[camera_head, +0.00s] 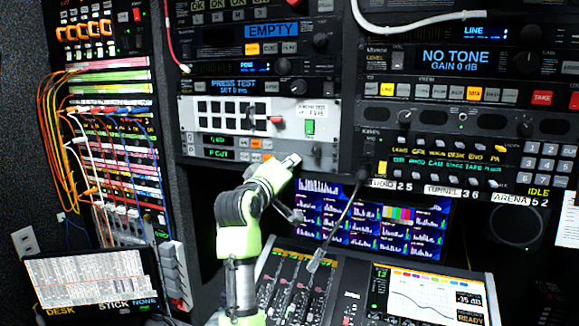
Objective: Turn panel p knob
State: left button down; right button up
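No knob in view carries a label I can read as panel p. The pale panel (187,112) at centre has dark square buttons, a small knob with a red part (276,121), a green switch and a two-row display below. A dark knob (317,153) sits at that panel's lower right. My green and black arm rises from the bottom, left of centre. Its light-coloured end is just below the pale panel, left of the dark knob. I cannot tell whether it touches anything, and its fingers are not clear. No second arm shows.
A mixing console (290,285) and a lit touchscreen (428,294) lie below. A meter screen (385,228) is behind my arm. A patch bay (110,150) with many cables stands at left.

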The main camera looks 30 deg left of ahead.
pick_arm(q)
jog(key=shift+f+n, duration=0.15)
jog(key=shift+n, duration=0.25)
jog(key=c, duration=2.1)
grip_release()
jog(key=shift+o, duration=0.6)
jog(key=shift+s, duration=0.1)
jog(key=v, duration=1.1)
jog(key=shift+s, duration=0.4)
jog(key=shift+d, duration=0.15)
